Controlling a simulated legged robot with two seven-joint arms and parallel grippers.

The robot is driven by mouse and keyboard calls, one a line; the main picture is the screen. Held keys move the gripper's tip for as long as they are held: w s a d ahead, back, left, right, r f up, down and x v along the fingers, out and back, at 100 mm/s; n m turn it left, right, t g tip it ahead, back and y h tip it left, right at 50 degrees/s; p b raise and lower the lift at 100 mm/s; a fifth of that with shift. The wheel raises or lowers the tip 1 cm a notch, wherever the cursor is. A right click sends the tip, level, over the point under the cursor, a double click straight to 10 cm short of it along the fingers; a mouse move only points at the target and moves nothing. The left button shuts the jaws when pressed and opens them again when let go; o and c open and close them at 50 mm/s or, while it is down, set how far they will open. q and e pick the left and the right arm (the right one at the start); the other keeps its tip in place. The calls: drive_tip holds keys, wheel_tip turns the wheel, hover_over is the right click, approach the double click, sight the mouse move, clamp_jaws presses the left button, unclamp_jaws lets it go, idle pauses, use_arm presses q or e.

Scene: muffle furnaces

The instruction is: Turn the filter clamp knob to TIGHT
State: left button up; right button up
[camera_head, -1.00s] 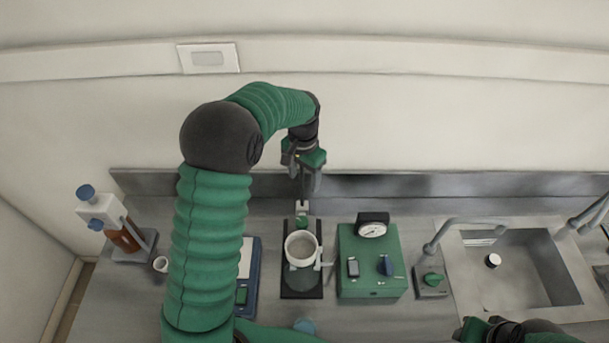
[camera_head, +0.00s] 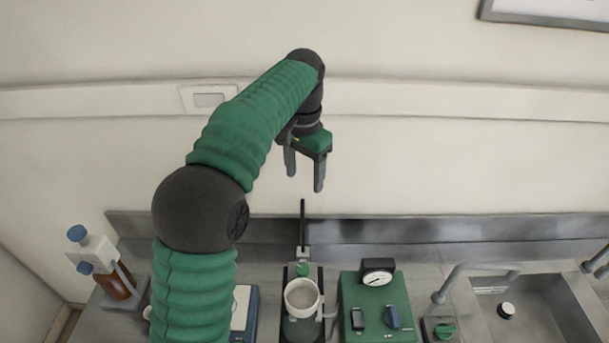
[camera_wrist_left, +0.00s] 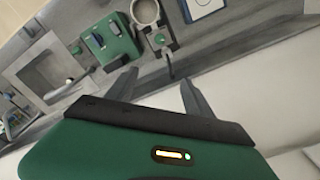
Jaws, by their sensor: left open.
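A white filter cup (camera_head: 302,296) sits on a dark stand (camera_head: 290,328). Behind it, a small green knob (camera_head: 302,269) is on the clamp at the foot of an upright dark rod (camera_head: 303,222). The knob's setting is too small to read. My left gripper (camera_head: 305,180) is open and empty, above the rod's top in the picture, fingers pointing down, apart from the knob. In the left wrist view, the open fingers (camera_wrist_left: 157,82) frame the rod (camera_wrist_left: 169,65), with the cup (camera_wrist_left: 145,12) beyond. My right gripper is out of view.
A green box (camera_head: 376,307) with a gauge (camera_head: 378,272) and a blue knob stands right of the cup. A faucet (camera_head: 470,272) and sink (camera_head: 545,305) are further right. A blue-edged scale (camera_head: 243,312) and a dispenser bottle (camera_head: 115,280) are left. A metal backsplash (camera_head: 380,230) runs behind.

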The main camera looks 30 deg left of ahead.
use_arm(q)
drive_tip(key=n+b, duration=0.4)
drive_tip(key=n, duration=0.3)
hover_over(303, 268)
wheel_tip(303, 268, down, 21)
wheel_tip(303, 268, down, 16)
drive_tip(key=p, duration=0.4)
drive_tip(key=shift+w+a+r, duration=0.1)
drive_tip(key=shift+r, duration=0.05)
drive_tip(key=shift+a, duration=0.1)
drive_tip(key=c, duration=0.4)
clamp_jaws()
